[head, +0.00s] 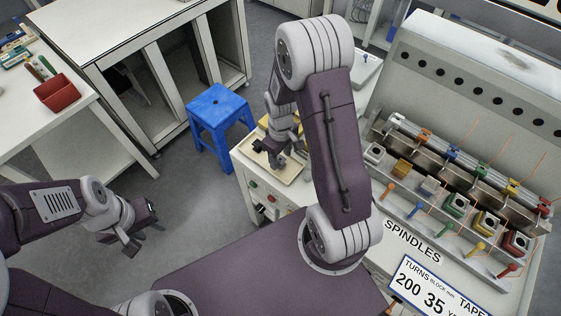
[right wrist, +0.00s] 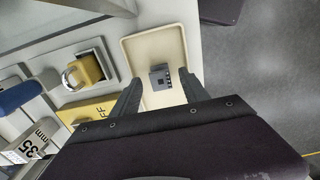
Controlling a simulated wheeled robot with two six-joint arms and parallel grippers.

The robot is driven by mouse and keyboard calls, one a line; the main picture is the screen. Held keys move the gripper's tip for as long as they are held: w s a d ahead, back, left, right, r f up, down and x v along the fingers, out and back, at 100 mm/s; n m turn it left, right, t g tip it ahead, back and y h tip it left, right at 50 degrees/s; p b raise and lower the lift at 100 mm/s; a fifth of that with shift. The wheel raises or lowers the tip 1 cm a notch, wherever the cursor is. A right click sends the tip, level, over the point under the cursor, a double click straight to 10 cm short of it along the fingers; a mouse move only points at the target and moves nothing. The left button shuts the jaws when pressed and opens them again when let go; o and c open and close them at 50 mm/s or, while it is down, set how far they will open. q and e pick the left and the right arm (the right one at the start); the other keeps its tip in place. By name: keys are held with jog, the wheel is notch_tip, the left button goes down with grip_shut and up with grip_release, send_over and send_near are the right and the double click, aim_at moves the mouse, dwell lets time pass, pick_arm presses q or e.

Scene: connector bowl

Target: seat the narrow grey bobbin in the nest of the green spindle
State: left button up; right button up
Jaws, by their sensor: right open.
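A small grey block-like piece, apparently the narrow grey bobbin (right wrist: 160,77), lies in the cream tray (right wrist: 174,42) in the right wrist view. My right gripper (right wrist: 159,88) is open above the tray, its fingers on either side of the bobbin and apart from it. In the head view my right gripper (head: 272,152) hangs over the tray (head: 288,174), and the bobbin cannot be made out. The green spindle (head: 456,204) is in the spindle row at right, with a green-headed lever (head: 447,227) before it. My left gripper (head: 143,228) is open and empty over the floor.
Other spindles stand beside the green one, including a yellow one (head: 485,222) and a red one (head: 516,243). A yellow padlock (right wrist: 88,69) and yellow plate (right wrist: 88,111) lie beside the tray. A blue stool (head: 219,108) stands behind the tray.

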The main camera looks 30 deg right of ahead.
aim_at(280, 159)
jog(key=shift+f, duration=0.25)
jog(key=shift+a, duration=0.1)
jog(key=shift+c, duration=0.3)
grip_shut()
notch_tip(280, 159, up, 10)
jog(key=p, duration=0.1)
